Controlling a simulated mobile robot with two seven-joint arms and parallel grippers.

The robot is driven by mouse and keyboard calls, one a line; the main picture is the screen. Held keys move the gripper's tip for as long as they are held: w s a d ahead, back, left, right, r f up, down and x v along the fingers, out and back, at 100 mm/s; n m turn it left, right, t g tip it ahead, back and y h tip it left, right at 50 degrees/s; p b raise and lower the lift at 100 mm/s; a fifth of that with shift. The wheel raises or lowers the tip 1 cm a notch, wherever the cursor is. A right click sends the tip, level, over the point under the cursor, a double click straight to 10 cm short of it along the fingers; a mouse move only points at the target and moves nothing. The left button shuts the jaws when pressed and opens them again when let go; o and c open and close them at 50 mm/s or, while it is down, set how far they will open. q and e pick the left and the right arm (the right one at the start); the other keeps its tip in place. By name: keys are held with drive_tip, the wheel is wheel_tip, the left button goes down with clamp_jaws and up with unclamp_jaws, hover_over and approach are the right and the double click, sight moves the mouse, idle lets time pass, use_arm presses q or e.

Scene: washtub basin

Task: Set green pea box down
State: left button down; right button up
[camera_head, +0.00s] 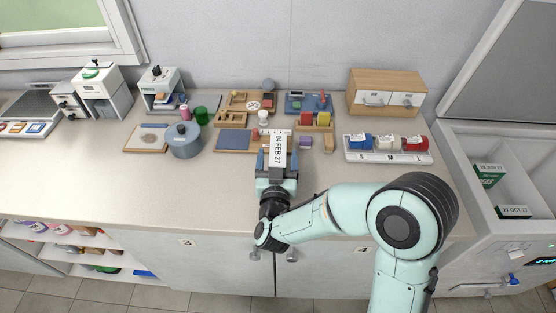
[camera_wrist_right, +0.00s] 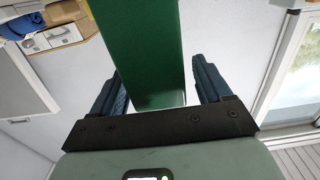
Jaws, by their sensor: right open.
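The green pea box (camera_wrist_right: 150,55) stands between the two blue fingers of my right gripper (camera_wrist_right: 158,85) in the right wrist view. The fingers are spread, with a gap visible beside the box. In the head view, the box shows a white face (camera_head: 278,150) with a printed date, above the middle of the counter, between the fingers of my right gripper (camera_head: 277,165). I cannot tell whether its lower end touches the counter. My left gripper is not in view.
The counter (camera_head: 200,200) is clear at front left. Trays and blocks lie behind the gripper. A blue-grey pot (camera_head: 186,143) stands left, and a white S-M-L tray (camera_head: 388,158) right. An open chest (camera_head: 510,180) at far right holds green boxes (camera_head: 488,175).

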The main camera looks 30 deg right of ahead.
drive_tip(key=shift+w+d, duration=0.2)
drive_tip(key=shift+w, duration=0.1)
clamp_jaws()
drive_tip(key=shift+r, duration=0.1)
